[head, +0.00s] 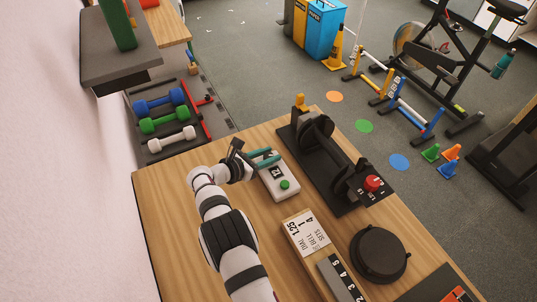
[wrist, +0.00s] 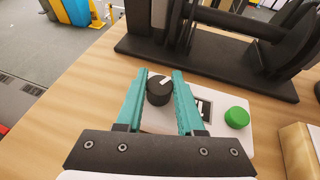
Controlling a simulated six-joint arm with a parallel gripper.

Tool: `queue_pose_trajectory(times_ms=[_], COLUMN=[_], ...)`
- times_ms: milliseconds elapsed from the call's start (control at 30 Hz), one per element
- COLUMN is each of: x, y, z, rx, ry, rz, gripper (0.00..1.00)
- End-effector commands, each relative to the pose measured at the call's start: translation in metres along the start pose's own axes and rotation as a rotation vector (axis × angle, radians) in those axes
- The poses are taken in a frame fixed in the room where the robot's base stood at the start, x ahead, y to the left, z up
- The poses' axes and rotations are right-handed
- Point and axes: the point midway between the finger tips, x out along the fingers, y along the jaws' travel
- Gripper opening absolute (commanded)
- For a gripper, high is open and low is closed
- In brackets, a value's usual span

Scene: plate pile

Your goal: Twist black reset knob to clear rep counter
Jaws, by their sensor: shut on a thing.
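The rep counter (head: 292,197) is a pale box on the wooden table, with a small display (head: 277,172) and a green button (head: 285,184). In the wrist view the black reset knob (wrist: 160,92), with a white mark on top, stands on the counter. My gripper (head: 265,157) reaches over the knob end of the box. In the wrist view the teal fingers of my gripper (wrist: 163,73) are shut on the knob, one on each side. In the head view the fingers hide the knob. The display (wrist: 204,110) is partly covered by the right finger.
A black stand (head: 345,182) with a roller and a red button (head: 373,183) stands just beyond the counter. A card block (head: 312,234), a numbered strip (head: 340,278) and a round black disc (head: 380,252) lie nearer. Bare table lies left of the counter.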

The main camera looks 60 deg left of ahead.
Motion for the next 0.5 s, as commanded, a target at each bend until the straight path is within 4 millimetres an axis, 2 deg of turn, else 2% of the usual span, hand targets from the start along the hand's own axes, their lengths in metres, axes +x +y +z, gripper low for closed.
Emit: queue_pose_trajectory(times_ms=[200,500], x=[0.0015,0.0004], y=[0.0001,-0.0006], z=[0.0011,0.0010], rx=[0.044,0.050], ry=[-0.001,0.003], rz=[-0.103,-0.122], gripper=[0.00,0.00])
